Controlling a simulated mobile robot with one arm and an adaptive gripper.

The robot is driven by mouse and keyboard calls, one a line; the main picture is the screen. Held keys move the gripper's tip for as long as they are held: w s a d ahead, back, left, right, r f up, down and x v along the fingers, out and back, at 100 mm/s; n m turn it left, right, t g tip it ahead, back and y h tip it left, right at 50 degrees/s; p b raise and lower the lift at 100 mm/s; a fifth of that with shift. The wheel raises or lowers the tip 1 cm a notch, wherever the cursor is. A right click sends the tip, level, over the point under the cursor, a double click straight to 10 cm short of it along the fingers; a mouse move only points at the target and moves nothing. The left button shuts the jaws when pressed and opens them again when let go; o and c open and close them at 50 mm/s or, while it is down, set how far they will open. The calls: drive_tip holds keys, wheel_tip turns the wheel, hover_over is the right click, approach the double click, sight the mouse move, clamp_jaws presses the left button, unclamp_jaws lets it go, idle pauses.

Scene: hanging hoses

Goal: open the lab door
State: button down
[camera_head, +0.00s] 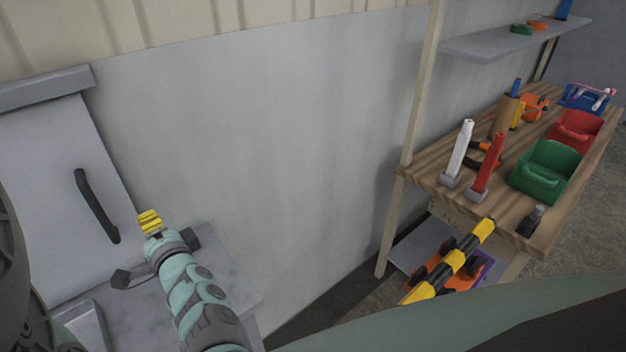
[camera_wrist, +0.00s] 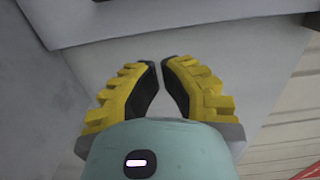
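A light grey door panel (camera_head: 50,190) with a dark curved handle (camera_head: 97,207) stands at the far left in the head view. It is the only door-like thing I see, and it looks shut. My gripper (camera_head: 150,220), with yellow ribbed fingers, is to the right of the handle and a little lower, apart from it. In the wrist view my gripper (camera_wrist: 161,66) shows a narrow gap between its fingertips, with nothing in it. A pale grey surface lies beyond the fingers there; the handle is not in that view.
A grey ledge (camera_head: 220,265) lies under my arm beside the panel. At the right stands a wooden workbench (camera_head: 440,178) with red and green bins (camera_head: 546,170), upright tubes and tools. A grey shelf (camera_head: 500,42) hangs above it. The grey wall between is bare.

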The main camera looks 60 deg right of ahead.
sight(117, 205)
drive_tip(key=shift+w+a+p, duration=0.4)
drive_tip(key=shift+w, duration=0.6)
drive_tip(key=shift+w+a+p, duration=0.35)
drive_tip(key=shift+w+a, duration=0.05)
drive_tip(key=shift+w, duration=0.65)
drive_tip(key=shift+w+a+p, duration=0.4)
drive_tip(key=shift+w, duration=0.6)
